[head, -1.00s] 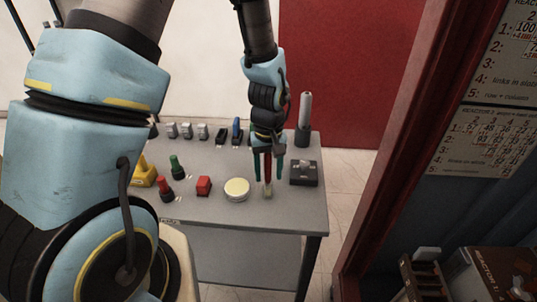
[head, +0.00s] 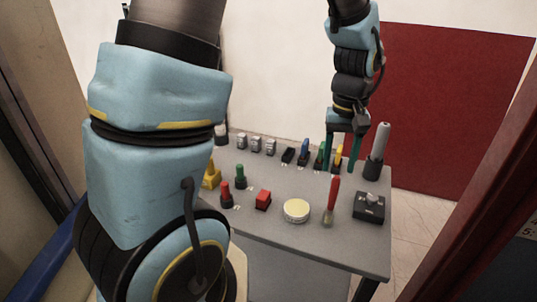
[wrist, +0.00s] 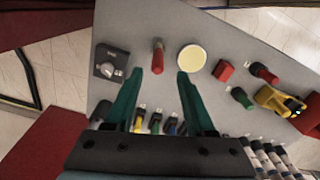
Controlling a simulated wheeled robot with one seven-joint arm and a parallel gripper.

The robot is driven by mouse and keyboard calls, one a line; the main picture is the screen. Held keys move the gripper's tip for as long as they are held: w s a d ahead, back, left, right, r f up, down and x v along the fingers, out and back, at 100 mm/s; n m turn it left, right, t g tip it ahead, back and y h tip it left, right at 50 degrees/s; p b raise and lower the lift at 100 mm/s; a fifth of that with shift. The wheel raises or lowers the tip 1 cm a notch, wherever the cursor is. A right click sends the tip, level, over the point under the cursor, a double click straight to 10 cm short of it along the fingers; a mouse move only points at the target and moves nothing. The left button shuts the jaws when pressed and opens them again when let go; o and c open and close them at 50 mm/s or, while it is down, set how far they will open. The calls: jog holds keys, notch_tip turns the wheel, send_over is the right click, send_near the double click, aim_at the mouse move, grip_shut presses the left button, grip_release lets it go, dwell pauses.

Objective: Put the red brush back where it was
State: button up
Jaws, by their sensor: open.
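The red brush (head: 332,198) stands upright near the right front part of the grey table (head: 290,238), between the round cream-lidded tin (head: 296,210) and the black box with a knob (head: 369,206). It also shows in the wrist view (wrist: 158,46), just beyond the left fingertip. My gripper (head: 344,170) is open and empty, apart from the brush. In the head view its teal fingers hang above and behind the brush. In the wrist view the open fingers (wrist: 170,74) point toward the tin and brush, with nothing between them.
A row of small coloured items stands behind, including a blue one (head: 304,150) and a yellow one (head: 338,156). A grey cylinder in a black holder (head: 376,150) stands close to my gripper's right. A red block (head: 263,200) and red and green knobs sit at left.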

jog(key=w+a+r+t, duration=0.1)
jog(key=a, duration=2.4)
jog(key=shift+w+n+t, duration=0.3)
jog(key=shift+n, duration=0.1)
jog(key=shift+r, duration=0.1)
